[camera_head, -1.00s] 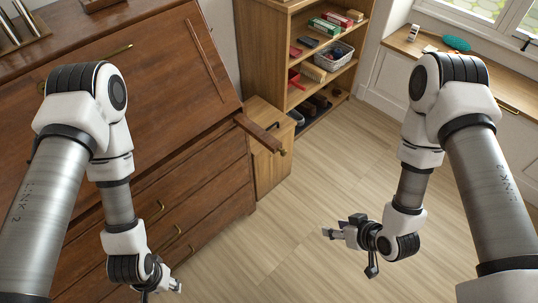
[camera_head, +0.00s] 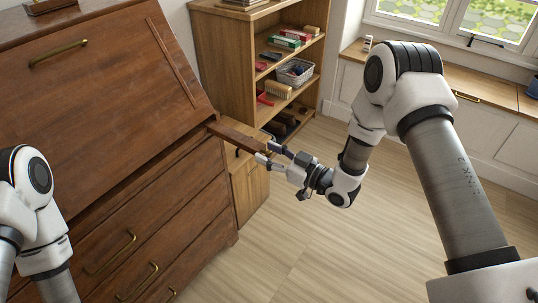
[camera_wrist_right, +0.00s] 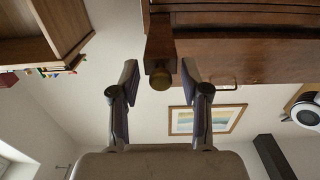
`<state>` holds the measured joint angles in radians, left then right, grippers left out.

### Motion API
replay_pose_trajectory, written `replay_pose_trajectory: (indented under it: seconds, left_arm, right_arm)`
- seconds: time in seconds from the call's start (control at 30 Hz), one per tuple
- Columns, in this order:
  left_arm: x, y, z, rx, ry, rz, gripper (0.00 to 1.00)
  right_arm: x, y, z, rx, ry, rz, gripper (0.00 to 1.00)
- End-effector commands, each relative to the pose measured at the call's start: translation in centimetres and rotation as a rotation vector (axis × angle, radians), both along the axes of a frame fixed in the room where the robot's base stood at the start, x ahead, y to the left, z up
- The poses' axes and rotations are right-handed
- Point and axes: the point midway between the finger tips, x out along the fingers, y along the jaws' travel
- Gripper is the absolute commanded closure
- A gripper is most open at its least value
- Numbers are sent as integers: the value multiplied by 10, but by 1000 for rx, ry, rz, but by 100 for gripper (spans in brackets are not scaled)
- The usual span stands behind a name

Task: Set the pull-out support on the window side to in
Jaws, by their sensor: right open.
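The pull-out support on the window side (camera_head: 236,136) is a dark wooden bar that sticks out from the front of the brown bureau (camera_head: 110,110), beside its closed sloping lid. In the right wrist view the support (camera_wrist_right: 160,45) ends in a round brass knob (camera_wrist_right: 160,80). My right gripper (camera_head: 269,154) is at the outer end of the support. In the wrist view its two open fingers lie on either side of the bar's end, with gaps visible on both sides. My left gripper is out of view; only part of the left arm shows.
A small wooden cabinet (camera_head: 250,188) stands beside the bureau, below the support. An open shelf unit (camera_head: 222,70) with cases and a basket (camera_head: 295,72) is behind it. A window bench (camera_head: 490,105) runs along the right. The floor (camera_head: 340,240) in front is clear.

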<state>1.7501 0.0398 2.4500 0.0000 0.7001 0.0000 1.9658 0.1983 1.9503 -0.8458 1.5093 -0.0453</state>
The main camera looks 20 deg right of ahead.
Motion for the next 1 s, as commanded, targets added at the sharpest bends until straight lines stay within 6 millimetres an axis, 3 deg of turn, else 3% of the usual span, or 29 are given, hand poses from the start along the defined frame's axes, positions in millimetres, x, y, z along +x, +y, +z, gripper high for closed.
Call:
replay_pose_trajectory:
  seconds: [0.2,0.23,0.33,0.37,0.63,1.0]
  left_arm:
    - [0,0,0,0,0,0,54]
    - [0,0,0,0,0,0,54]
    - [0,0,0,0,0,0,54]
    - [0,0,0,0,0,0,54]
    - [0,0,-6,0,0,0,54]
    - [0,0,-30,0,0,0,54]
  right_arm:
    - [1,1,0,0,1,-1,54]
    - [1,1,0,0,1,-1,61]
    - [1,1,0,0,1,-1,96]
    - [1,1,0,0,1,-1,100]
    - [13,10,-3,-4,0,2,100]
    - [91,71,-4,-5,-2,1,100]
